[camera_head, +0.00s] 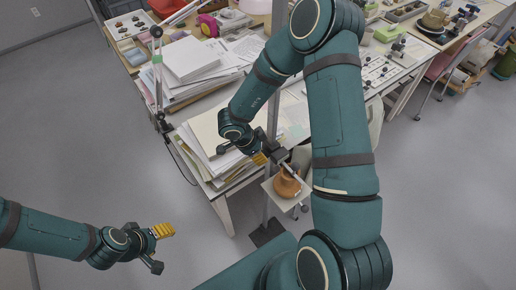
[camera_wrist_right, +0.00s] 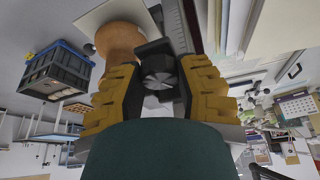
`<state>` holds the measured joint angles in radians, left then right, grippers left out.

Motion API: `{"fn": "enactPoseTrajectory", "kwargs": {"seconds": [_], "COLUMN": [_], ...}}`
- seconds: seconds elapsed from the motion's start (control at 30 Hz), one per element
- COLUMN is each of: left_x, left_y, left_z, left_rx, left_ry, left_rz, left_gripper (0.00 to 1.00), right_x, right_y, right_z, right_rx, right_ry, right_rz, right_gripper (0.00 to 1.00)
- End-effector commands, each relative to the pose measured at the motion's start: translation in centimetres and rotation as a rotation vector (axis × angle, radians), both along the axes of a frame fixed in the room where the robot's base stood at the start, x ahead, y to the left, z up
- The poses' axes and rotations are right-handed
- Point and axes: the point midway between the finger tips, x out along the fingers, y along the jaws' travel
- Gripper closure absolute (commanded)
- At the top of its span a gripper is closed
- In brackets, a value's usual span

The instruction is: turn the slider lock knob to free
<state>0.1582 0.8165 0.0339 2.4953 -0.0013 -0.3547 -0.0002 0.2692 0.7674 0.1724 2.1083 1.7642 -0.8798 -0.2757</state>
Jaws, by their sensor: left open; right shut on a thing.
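The dark ribbed slider lock knob (camera_wrist_right: 158,78) sits between the two yellow-padded fingers of my right gripper (camera_wrist_right: 158,92) in the right wrist view. The gripper is shut on it. The black slider body (camera_wrist_right: 153,48) is right behind the knob, beside a grey rail with scale marks (camera_wrist_right: 176,25). In the head view my right gripper (camera_head: 262,155) is at the slider by the upright post; the knob is hidden there. My left gripper (camera_head: 160,248) is open and empty over the floor at lower left. The knob's turned position cannot be told.
A terracotta pot (camera_head: 287,183) rests on a pale plate just beside the slider; it also shows in the wrist view (camera_wrist_right: 118,40). A table with paper stacks (camera_head: 190,60) stands behind. A black crate (camera_wrist_right: 56,72) is farther off. Floor around my left gripper is clear.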

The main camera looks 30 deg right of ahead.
Motion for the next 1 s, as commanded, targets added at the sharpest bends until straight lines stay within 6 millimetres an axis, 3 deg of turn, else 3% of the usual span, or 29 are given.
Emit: {"fn": "enactPoseTrajectory", "kwargs": {"seconds": [0.5,1.0], "left_x": [-0.01,-0.01], "left_y": [0.0,-0.01], "left_z": [-0.03,-0.02], "left_rx": [0.0,0.0], "left_ry": [0.001,0.001], "left_rz": [0.0,0.0], "left_gripper": [0.39,0.39], "right_x": [-0.18,-0.17], "right_y": [-0.03,-0.09], "right_z": [-0.15,-0.18], "right_rx": [0.001,0.0], "right_ry": [0.002,0.002], "right_rz": [0.322,0.375], "right_gripper": [1.0,1.0]}}
